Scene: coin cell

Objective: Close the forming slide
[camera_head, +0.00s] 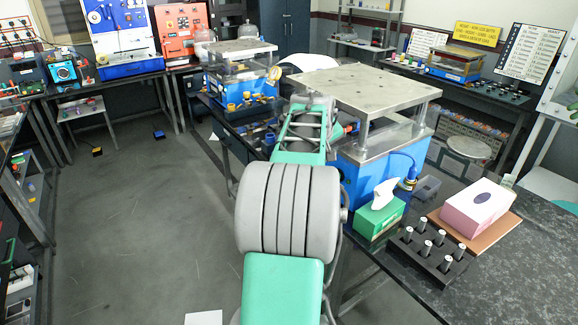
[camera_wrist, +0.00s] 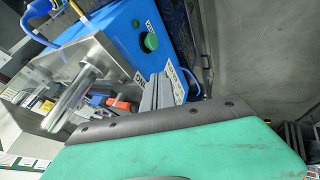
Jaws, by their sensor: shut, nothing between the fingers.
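A press with a blue body (camera_head: 365,165) and a metal top plate (camera_head: 365,88) stands on the dark bench, right of my arm. In the wrist view its blue body (camera_wrist: 135,35) carries a green button (camera_wrist: 150,42), with a metal plate and post (camera_wrist: 75,98) at left. I cannot make out the forming slide for certain, nor how far it is open. My gripper (camera_wrist: 163,90) shows as grey fingers close together, empty, beside the blue body; contact is unclear. In the head view it is hidden by my arm and the press.
A green tissue box (camera_head: 380,217), a black rack of vials (camera_head: 432,255) and a pink-white box (camera_head: 472,207) stand on the bench at right. A second press (camera_head: 240,75) stands behind. The floor (camera_head: 130,210) at left is largely clear.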

